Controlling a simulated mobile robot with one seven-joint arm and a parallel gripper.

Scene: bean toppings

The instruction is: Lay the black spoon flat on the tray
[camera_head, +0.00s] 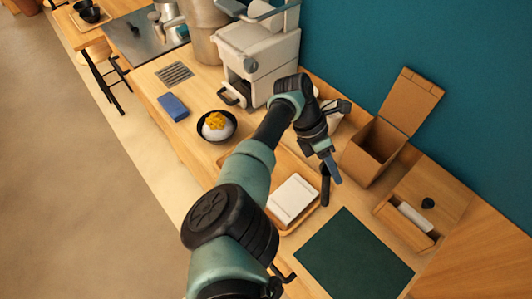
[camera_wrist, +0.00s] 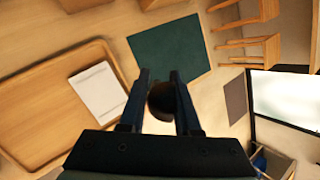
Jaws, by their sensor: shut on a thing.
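My gripper (camera_head: 331,172) is shut on the black spoon (camera_head: 325,188), which hangs down from the fingers, roughly upright, in the head view. In the wrist view, a rounded dark end of the spoon (camera_wrist: 162,101) shows between the two fingers (camera_wrist: 160,78); the rest is hidden. The wooden tray (camera_head: 284,228) lies on the counter, left of the spoon in the picture, partly behind my arm. A white folded cloth or pad (camera_head: 293,199) lies on it. The wrist view shows the tray (camera_wrist: 45,105) at the left, apart from the gripper.
A dark green mat (camera_head: 354,258) lies in front of the tray. A black bowl (camera_head: 230,132) of white and yellow food and a blue cloth (camera_head: 173,106) lie farther left.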

